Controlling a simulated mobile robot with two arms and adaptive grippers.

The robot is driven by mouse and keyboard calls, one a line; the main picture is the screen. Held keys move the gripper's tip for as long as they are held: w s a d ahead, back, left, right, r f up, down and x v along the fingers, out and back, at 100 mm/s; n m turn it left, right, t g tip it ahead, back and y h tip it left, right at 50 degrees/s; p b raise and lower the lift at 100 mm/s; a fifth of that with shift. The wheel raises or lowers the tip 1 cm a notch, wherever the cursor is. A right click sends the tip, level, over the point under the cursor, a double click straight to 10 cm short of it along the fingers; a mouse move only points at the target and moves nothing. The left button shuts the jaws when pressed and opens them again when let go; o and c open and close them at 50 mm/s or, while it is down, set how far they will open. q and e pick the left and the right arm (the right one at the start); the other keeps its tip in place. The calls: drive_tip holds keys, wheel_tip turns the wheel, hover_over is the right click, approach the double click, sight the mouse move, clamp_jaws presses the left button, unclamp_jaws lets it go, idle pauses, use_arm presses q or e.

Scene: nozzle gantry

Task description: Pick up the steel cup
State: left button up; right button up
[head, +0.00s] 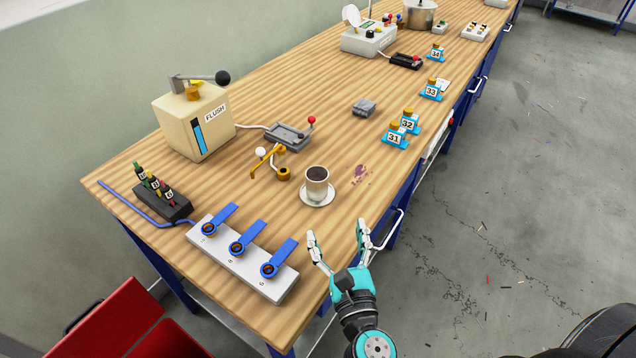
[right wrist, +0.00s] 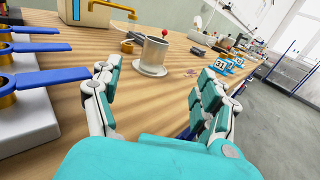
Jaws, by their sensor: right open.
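The steel cup (head: 317,180) stands upright on a white saucer (head: 317,200) near the front right of the wooden table. Its inside looks dark. My right gripper (head: 337,238) is open and empty, near the table's right edge, in front of the cup and apart from it. In the right wrist view the cup (right wrist: 154,52) is ahead, between and beyond the open fingers (right wrist: 158,98), slightly left of the middle. My left gripper is not in view.
A white block with blue-handled valves (head: 242,258) lies left of my right gripper. A dark stain (head: 361,172) lies right of the cup.

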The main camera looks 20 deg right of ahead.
sight(319, 183)
drive_tip(key=w+p, duration=0.1)
drive_tip(key=w, duration=0.2)
drive_tip(key=w+d+p, duration=0.1)
drive_tip(key=w, duration=0.3)
drive_tip(key=w+p, duration=0.1)
drive_tip(key=w, duration=0.3)
drive_tip(key=shift+w+d+r, duration=0.1)
drive_tip(key=shift+d, duration=0.1)
drive_tip(key=w, duration=0.5)
drive_tip(key=shift+w+a+p, duration=0.1)
drive_tip(key=shift+w+p, duration=0.1)
drive_tip(key=shift+p, duration=0.15)
drive_tip(key=shift+w, duration=0.15)
drive_tip(key=shift+c, duration=0.5)
drive_tip(key=c, duration=1.2)
